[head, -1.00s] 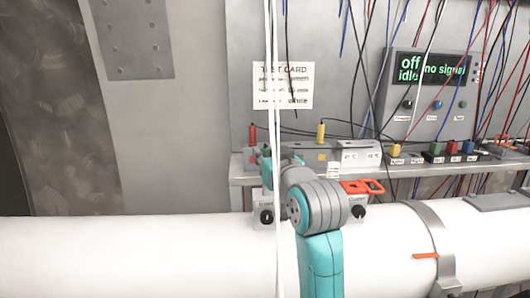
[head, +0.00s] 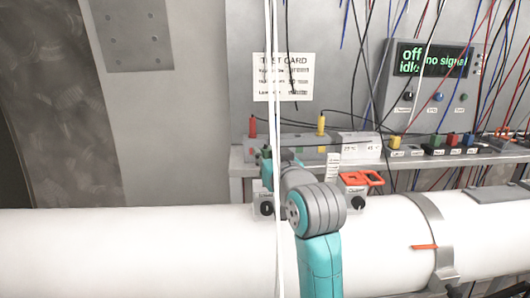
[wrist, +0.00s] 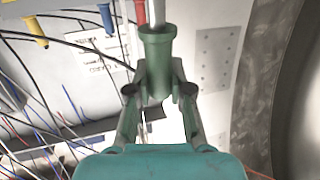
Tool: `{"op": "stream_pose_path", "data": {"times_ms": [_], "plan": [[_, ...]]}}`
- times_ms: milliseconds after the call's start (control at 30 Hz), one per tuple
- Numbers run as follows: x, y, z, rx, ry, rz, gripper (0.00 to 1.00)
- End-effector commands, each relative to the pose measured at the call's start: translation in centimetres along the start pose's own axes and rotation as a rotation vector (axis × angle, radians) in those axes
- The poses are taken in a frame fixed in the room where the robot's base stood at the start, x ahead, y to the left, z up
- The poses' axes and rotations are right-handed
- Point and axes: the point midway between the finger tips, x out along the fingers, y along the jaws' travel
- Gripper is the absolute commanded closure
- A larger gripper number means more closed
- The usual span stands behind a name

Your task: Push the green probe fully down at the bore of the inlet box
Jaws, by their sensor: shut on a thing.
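The green probe (wrist: 157,60) is between the fingers of my gripper (wrist: 158,92) in the wrist view. The gripper is shut on it. In the head view my gripper (head: 266,163) is small and partly hidden behind my arm and a white cable, above the inlet box (head: 259,196). The inlet box is a small grey box with a black knob on the white pipe. Its bore is hidden, so I cannot tell how deep the probe sits.
The white pipe (head: 120,250) runs across the front. The outlet box (head: 357,202) with an orange handle (head: 362,178) stands right of my arm. Behind is a shelf with red (head: 252,127) and yellow (head: 321,125) probes. Hanging wires and a display unit (head: 430,85) are at right.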

Motion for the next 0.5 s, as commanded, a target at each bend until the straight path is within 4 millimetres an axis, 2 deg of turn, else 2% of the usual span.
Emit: {"op": "stream_pose_path", "data": {"times_ms": [500], "plan": [[0.00,0.00,1.09,0.000,0.001,0.000,1.00]]}}
